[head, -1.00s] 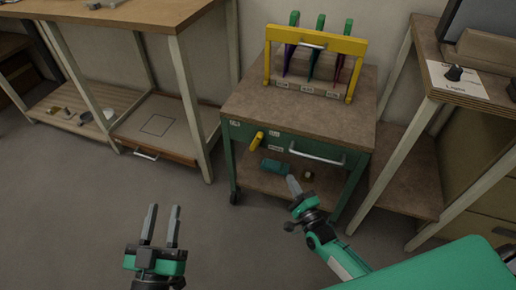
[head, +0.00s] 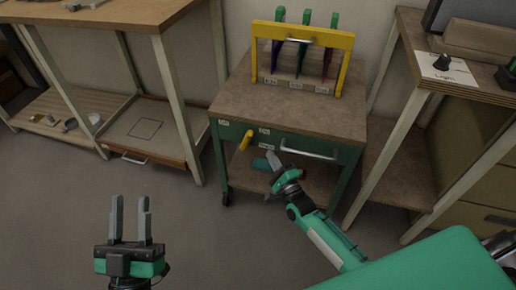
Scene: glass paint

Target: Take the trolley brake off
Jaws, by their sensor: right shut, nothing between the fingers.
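The trolley (head: 290,112) is a green cart with a brown top, standing between two benches. The brake looks to be the yellow lever (head: 246,140) on its front panel at the left, tilted with its upper end to the right. Small white labels sit beside it. My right gripper (head: 272,160) is shut and empty in front of the panel, just right of and below the lever, apart from it in the picture. My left gripper (head: 131,215) is open and empty over the floor at the lower left.
A silver drawer handle (head: 308,152) is right of my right gripper. Open floor (head: 190,225) lies in front.

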